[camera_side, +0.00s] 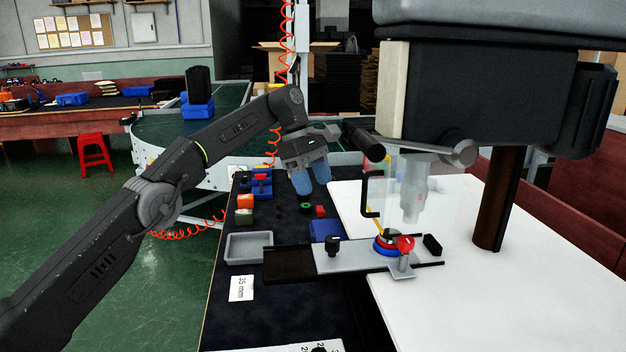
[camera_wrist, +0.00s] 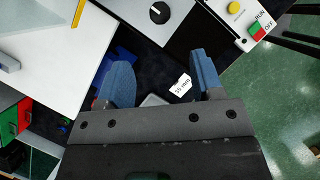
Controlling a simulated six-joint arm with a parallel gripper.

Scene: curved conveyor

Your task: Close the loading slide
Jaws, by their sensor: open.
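The loading slide is a grey plate (camera_side: 350,261) with a black knob (camera_side: 333,246) standing near its left end. It lies on a black rail base (camera_side: 288,265), whose left part is bare. Toward its right, a blue and red round part (camera_side: 386,247) sits below the press head, behind a clear guard. My gripper (camera_side: 311,190) hangs above and behind the slide, open and empty, its blue fingers pointing down and clear of the knob. In the wrist view, the gap between my fingers (camera_wrist: 160,80) is empty; the knob (camera_wrist: 159,12) and plate (camera_wrist: 143,10) show at the top.
The press (camera_side: 480,95) stands over the slide's right end, with a handle lever beside my gripper. A grey tray (camera_side: 249,247), small coloured blocks and a blue bin (camera_side: 325,231) lie on the black mat. A button box (camera_wrist: 245,20) shows in the wrist view.

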